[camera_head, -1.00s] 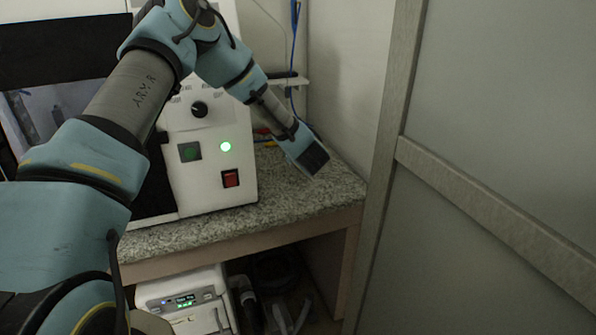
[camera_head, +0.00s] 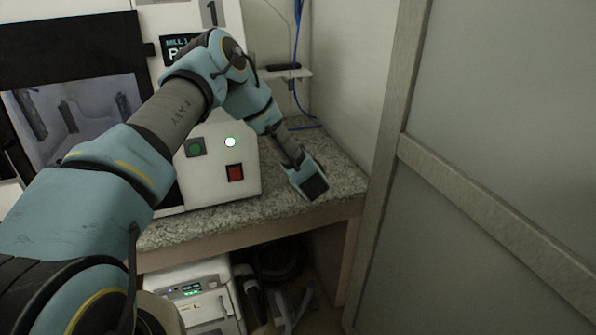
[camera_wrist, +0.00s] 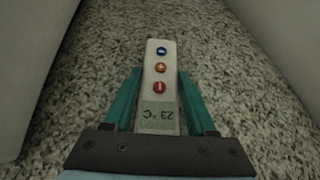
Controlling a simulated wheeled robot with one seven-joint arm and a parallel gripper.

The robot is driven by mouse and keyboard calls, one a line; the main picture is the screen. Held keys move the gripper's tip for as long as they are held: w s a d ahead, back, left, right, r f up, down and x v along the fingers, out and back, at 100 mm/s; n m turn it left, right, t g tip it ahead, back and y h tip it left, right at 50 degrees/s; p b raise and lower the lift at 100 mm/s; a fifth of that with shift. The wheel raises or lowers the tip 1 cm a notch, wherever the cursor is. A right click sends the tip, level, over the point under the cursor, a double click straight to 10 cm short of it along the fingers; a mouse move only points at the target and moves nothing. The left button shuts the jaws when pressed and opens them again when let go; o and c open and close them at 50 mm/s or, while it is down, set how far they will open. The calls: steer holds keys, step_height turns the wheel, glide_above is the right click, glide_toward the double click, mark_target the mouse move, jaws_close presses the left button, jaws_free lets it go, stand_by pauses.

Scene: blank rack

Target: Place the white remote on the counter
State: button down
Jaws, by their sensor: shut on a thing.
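The white remote (camera_wrist: 160,85) shows in the wrist view, with blue, orange and red buttons and a small display reading 23 °C. My gripper (camera_wrist: 158,100) is shut on it, with a green finger on each side. The remote's far end points away from my gripper, over the speckled granite counter (camera_wrist: 95,80). I cannot tell whether the remote touches the counter. In the head view my gripper (camera_head: 308,182) is low over the right end of the counter (camera_head: 230,215), and the remote is hidden there.
A white machine (camera_head: 215,165) with a green light and red switch stands left of my gripper. A wall lies behind and a grey panel (camera_head: 480,200) to the right. A small shelf (camera_head: 285,73) is on the back wall. White equipment (camera_head: 195,290) sits below the counter.

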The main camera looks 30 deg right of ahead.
steer(key=shift+c, duration=1)
jaws_free()
steer(key=shift+f, duration=0.1)
steer(key=shift+r, duration=0.2)
steer(key=shift+s+a, duration=0.1)
steer(key=shift+s, duration=0.3)
steer(key=b+v, duration=0.3)
steer(key=v, duration=0.8)
steer(key=shift+s+a+r, duration=0.1)
